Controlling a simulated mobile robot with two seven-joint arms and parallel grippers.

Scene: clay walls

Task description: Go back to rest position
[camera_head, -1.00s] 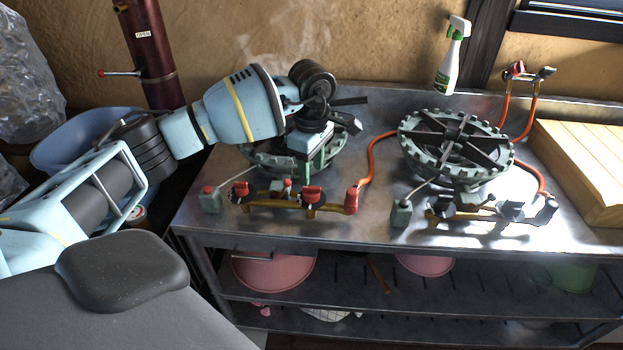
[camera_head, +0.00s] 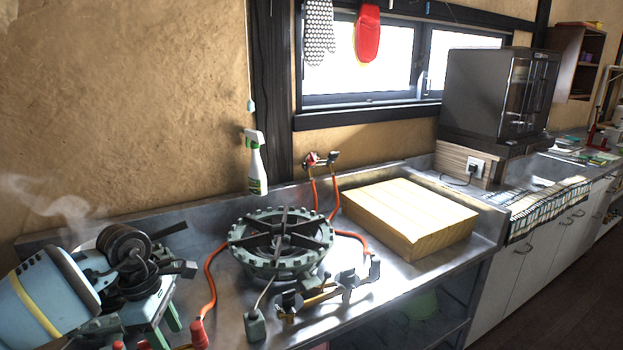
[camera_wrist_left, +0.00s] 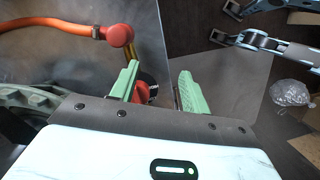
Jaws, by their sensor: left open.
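My left gripper (camera_wrist_left: 158,88) is open, with two green fingers apart and nothing held between them. In the head view my left arm comes in at the lower left, and the left gripper (camera_head: 160,318) points down over the left part of the metal counter (camera_head: 385,300). In the left wrist view a red valve knob (camera_wrist_left: 120,35) shows close beyond the fingers, and part of the dark burner ring (camera_wrist_left: 25,105) is at the left.
A second gas burner (camera_head: 281,243) stands right of my left gripper, with an orange hose (camera_head: 210,275) between. A spray bottle (camera_head: 255,165) stands behind it. A wooden block (camera_head: 410,215) and a dark cabinet appliance (camera_head: 495,95) are farther right. Steam rises at the left.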

